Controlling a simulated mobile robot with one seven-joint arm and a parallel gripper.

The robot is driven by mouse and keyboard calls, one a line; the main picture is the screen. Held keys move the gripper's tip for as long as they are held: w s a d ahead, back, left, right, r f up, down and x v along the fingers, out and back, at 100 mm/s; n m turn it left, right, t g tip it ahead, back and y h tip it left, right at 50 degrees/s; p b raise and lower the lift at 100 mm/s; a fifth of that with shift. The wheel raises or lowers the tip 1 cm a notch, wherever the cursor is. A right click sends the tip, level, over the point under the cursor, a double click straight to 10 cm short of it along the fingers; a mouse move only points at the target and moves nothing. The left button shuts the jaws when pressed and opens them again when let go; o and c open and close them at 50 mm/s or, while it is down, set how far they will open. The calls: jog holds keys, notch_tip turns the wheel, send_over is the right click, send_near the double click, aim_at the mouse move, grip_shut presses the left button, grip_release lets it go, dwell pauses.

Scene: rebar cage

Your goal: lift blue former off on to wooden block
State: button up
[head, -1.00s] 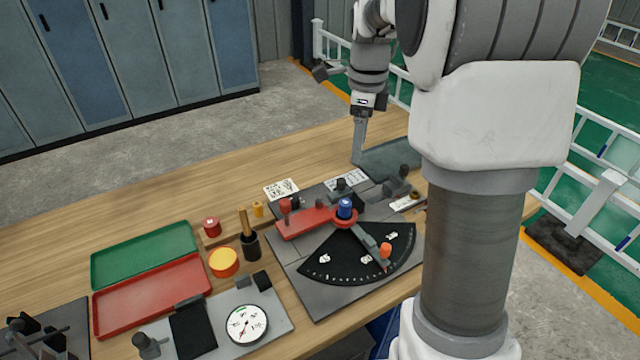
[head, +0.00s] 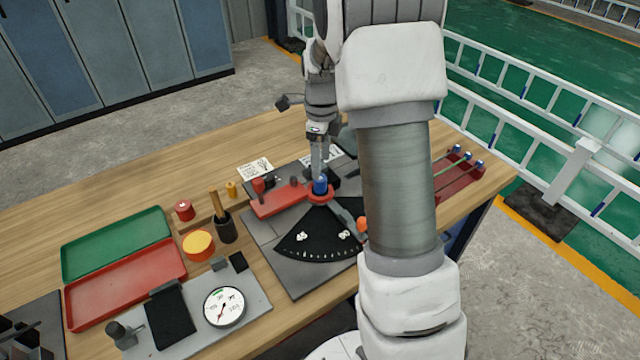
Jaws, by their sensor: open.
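The blue former (head: 320,186) is a short upright cylinder on the round red hub of the bending fixture, at the pivot end of the red arm (head: 279,202). My gripper (head: 318,170) points down just above and behind it, with its fingertips very close to the former's top. The jaws are open, but the gap between the fingers is hard to see from here. I cannot tell whether they surround the former. The wooden block (head: 204,207) seems to be the low strip at the left, with a red cylinder (head: 184,210) and a small yellow cylinder (head: 231,189) on it.
A black angle scale (head: 318,236) lies in front of the former. Left stand a dark cup (head: 225,228) with a wooden handle, a yellow-topped round pot (head: 198,245), a dial gauge (head: 224,306), and green and red trays (head: 115,243). A red rod rack (head: 462,180) is at right.

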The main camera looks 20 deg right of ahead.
aim_at(320, 184)
jog(key=shift+s+a+f, duration=0.1)
jog(key=shift+a+f, duration=0.05)
jog(key=shift+f, duration=1.35)
jog(key=shift+s+a+f, duration=0.1)
jog(key=shift+a+f, duration=0.05)
jog(key=shift+f, duration=1.3)
grip_shut()
